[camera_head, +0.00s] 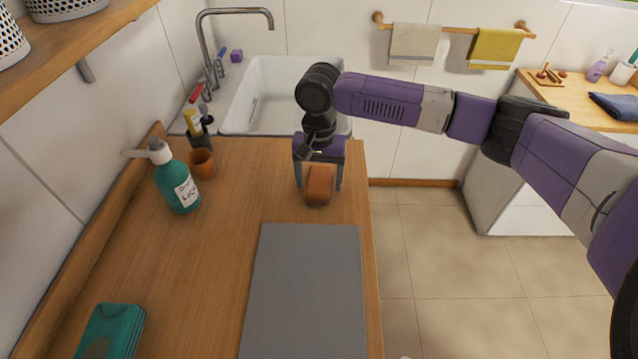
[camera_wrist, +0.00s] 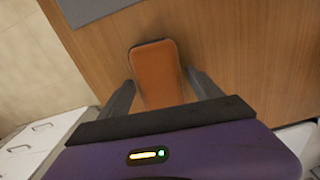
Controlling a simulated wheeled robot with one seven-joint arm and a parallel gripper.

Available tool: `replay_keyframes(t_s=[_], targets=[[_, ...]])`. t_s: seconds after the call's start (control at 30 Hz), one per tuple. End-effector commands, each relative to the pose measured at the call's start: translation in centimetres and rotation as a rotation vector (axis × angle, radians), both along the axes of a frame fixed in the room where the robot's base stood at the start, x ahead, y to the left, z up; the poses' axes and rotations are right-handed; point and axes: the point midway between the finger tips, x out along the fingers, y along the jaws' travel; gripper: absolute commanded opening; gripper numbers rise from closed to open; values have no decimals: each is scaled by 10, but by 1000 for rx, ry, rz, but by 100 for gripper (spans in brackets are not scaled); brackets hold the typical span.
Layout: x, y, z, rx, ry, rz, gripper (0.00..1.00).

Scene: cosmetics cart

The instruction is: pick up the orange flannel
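The orange flannel (camera_head: 319,184) is a small folded orange-brown block on the wooden counter, near its right edge and just in front of the sink. My gripper (camera_head: 318,183) points down over it, with one finger on each side. In the wrist view, the flannel (camera_wrist: 156,73) lies partly between the two open fingers (camera_wrist: 160,88), and its far end extends past the fingertips. A gap shows on the right side; the left finger is close to the flannel's edge. I cannot tell whether that finger touches it.
A grey mat (camera_head: 304,290) lies on the counter in front of the flannel. A green pump bottle (camera_head: 177,180) and a brown cup (camera_head: 202,163) stand to the left. A white sink (camera_head: 270,95) is behind. A teal case (camera_head: 110,331) lies at the front left.

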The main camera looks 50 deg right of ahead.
Motion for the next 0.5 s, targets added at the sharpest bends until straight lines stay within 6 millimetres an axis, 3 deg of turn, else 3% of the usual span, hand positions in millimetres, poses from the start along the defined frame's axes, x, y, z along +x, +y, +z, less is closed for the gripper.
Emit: replay_keyframes(t_s=[0.03,0.27,0.5], targets=[[0,0,0,0,0,0,62],[0,0,0,0,0,0,17],[0,0,1,0,0,0,15]])
